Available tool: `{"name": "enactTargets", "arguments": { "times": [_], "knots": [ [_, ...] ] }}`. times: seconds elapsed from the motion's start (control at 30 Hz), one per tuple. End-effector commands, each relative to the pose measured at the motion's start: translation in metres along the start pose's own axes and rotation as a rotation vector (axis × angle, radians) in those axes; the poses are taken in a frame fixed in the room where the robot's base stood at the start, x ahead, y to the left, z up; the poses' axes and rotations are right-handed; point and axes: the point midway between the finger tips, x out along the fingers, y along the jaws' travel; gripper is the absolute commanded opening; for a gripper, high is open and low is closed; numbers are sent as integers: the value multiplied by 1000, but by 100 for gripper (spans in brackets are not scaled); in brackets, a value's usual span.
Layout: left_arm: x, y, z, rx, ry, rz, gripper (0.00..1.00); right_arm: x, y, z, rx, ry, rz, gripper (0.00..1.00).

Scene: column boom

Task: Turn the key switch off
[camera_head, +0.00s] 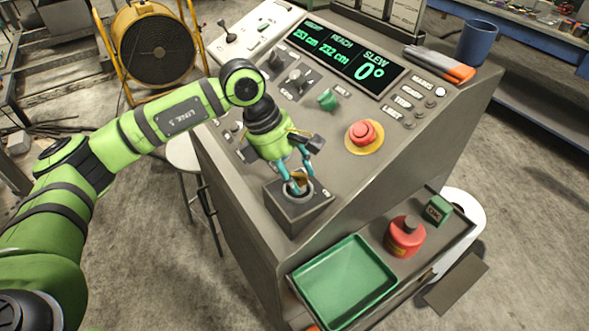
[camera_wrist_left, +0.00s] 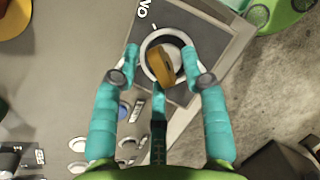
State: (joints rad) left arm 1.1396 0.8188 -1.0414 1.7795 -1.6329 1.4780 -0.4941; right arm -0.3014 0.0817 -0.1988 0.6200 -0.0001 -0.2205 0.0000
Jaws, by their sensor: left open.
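The key switch (camera_head: 299,183) sits on a dark raised box (camera_head: 298,214) at the near left part of the sloped console. In the left wrist view its yellow-brown key (camera_wrist_left: 164,65) stands in a round dark recess with a pale ring. My left gripper (camera_head: 298,178) is over the switch with its teal fingers open. In the left wrist view the left gripper (camera_wrist_left: 162,72) has one finger on each side of the key, with a gap visible between fingers and key. My right gripper is not in view.
A red emergency button (camera_head: 363,132) on a yellow base and a green knob (camera_head: 327,99) are on the console. A green tray (camera_head: 345,281), a red container (camera_head: 405,237) and a green box (camera_head: 438,208) are on the lower shelf. A blue cup (camera_head: 476,43) stands at the top.

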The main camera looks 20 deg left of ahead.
Motion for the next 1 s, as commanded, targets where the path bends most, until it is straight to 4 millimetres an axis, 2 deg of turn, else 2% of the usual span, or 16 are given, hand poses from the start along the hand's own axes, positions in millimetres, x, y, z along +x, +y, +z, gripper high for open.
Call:
{"name": "enactTargets", "arguments": {
  "times": [0.1, 0.13, 0.23, 0.67, 1.0],
  "knots": [
    [0, 0, 0, 0, 0, -1, 44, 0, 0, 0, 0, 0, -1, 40],
    [0, 0, 0, 0, 0, -1, 40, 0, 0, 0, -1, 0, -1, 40],
    [0, 0, 0, 0, 0, -1, 0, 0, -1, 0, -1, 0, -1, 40],
    [2, -1, -1, -29, -1, 11, 0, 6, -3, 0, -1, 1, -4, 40],
    [5, -3, -2, -221, -2, 94, 0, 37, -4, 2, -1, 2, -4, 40]
  ]
}}
